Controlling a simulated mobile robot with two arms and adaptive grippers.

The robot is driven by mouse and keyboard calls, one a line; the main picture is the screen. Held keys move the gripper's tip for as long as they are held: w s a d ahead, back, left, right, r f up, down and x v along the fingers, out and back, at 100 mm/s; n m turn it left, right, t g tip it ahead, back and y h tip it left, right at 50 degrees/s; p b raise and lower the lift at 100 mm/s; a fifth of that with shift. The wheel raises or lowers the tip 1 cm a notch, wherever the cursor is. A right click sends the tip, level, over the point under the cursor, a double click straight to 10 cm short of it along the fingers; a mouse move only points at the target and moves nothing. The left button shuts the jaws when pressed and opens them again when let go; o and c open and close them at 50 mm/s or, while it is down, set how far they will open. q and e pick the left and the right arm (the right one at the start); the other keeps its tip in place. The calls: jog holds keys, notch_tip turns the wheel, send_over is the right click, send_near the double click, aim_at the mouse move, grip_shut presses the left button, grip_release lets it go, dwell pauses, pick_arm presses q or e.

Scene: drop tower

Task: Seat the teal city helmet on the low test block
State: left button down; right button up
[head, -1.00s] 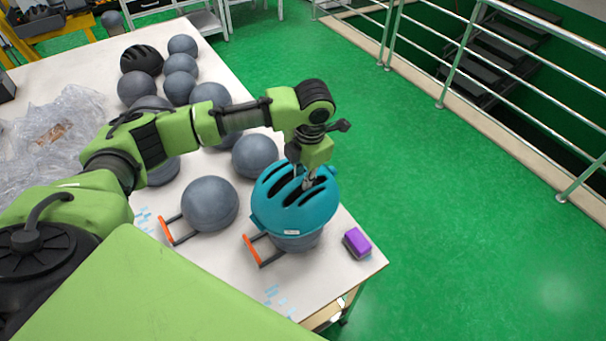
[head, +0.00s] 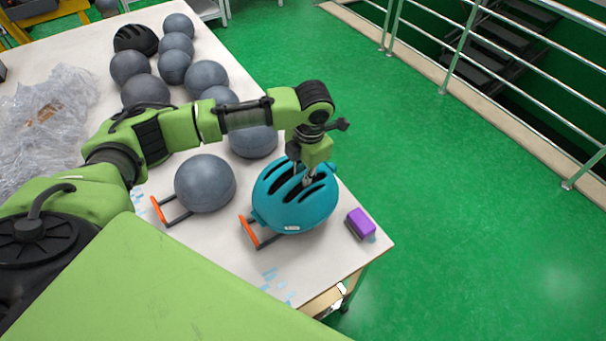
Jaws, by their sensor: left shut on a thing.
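The teal helmet (head: 277,211) is near the front right corner of the table, over a test block whose orange-ended handle frame (head: 248,231) sticks out at the lower left. The helmet hides the grey dome of that block, so I cannot tell whether it rests fully on it. The helmet looks roughly level. My left gripper (head: 308,180) comes down from above and is shut on the helmet at its top vents; the fingertips are partly hidden in the vents. My right gripper is not in view.
A grey dome block (head: 205,184) with its own orange handle stands just left of the helmet. A purple box (head: 361,224) lies close on the right. Several grey domes and a black helmet (head: 136,39) stand farther back. Clear plastic wrap (head: 45,125) lies at left.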

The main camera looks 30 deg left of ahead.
aim_at(301, 190)
pick_arm(q)
notch_tip(301, 190, down, 2)
jog(key=shift+b, duration=0.8)
jog(key=shift+f+b, duration=0.4)
jog(key=shift+f, duration=0.85)
jog(key=shift+r+p, duration=0.1)
jog(key=shift+p, duration=0.25)
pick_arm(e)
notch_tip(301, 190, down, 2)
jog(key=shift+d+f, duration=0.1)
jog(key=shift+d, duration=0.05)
pick_arm(q)
jog(key=shift+f, duration=0.2)
jog(key=shift+w+a+r+p, duration=0.1)
jog(key=shift+w+a+p, duration=0.1)
jog(key=shift+p, duration=0.3)
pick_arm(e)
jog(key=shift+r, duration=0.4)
